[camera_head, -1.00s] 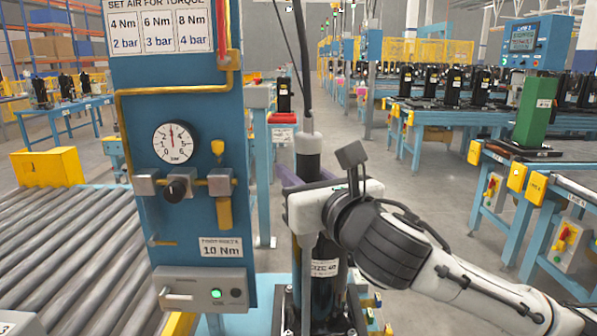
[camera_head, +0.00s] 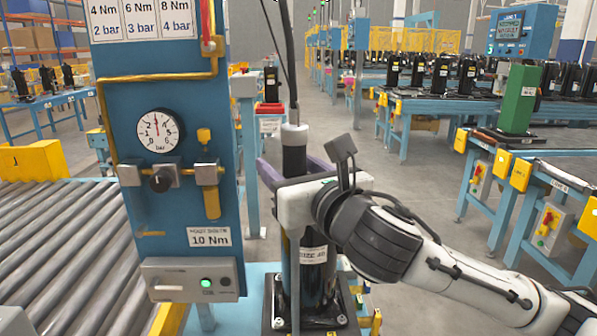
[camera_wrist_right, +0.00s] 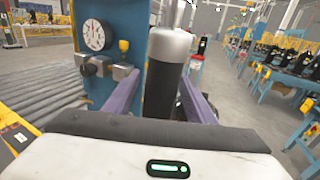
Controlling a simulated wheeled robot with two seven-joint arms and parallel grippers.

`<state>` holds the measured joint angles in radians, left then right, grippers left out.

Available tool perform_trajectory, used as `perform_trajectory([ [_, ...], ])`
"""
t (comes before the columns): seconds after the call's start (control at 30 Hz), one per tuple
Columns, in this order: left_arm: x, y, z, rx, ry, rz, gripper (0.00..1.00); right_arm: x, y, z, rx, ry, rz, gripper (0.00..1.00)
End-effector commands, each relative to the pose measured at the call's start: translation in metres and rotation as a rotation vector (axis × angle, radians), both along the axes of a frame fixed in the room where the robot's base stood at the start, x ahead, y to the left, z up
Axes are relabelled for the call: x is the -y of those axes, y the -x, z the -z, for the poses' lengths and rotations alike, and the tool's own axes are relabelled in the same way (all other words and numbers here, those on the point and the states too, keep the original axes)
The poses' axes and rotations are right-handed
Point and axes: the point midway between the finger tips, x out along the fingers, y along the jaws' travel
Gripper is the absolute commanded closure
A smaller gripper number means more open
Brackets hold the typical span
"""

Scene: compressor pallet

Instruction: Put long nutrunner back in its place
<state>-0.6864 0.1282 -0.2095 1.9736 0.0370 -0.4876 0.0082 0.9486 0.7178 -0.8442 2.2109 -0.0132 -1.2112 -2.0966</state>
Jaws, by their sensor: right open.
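The long nutrunner (camera_head: 294,158) is a black upright cylinder with a silver top, hanging on a dark hose beside the blue panel. It also shows in the right wrist view (camera_wrist_right: 165,82). My right gripper (camera_head: 289,165) has purple fingers, one on each side of the nutrunner. In the right wrist view the fingers of this gripper (camera_wrist_right: 160,92) are spread, with a gap showing on the left of the tool. The nutrunner's lower end is hidden behind my white gripper body. Below it stands a black compressor (camera_head: 316,275) with a size label. My left gripper is not seen.
The blue panel (camera_head: 160,100) with a gauge (camera_head: 158,131) and a 10 Nm label stands close on the left. A roller conveyor (camera_head: 65,240) lies further left. Workbenches with black compressors (camera_head: 440,75) stand at the back right. Floor is open between them.

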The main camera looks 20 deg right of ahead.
Motion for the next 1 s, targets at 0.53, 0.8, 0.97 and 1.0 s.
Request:
perform_trajectory([
  [0.53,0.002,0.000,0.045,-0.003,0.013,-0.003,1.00,0.011,0.072,0.002,0.016,-0.014,0.011,0.49],
  [0.8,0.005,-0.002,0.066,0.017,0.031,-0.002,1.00,0.012,0.084,0.000,0.015,-0.012,0.007,0.49],
  [0.97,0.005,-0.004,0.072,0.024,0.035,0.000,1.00,0.011,0.090,-0.002,0.013,-0.006,0.002,0.49],
  [1.0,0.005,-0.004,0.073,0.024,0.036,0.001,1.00,0.011,0.091,-0.002,0.012,-0.005,0.001,0.49],
])
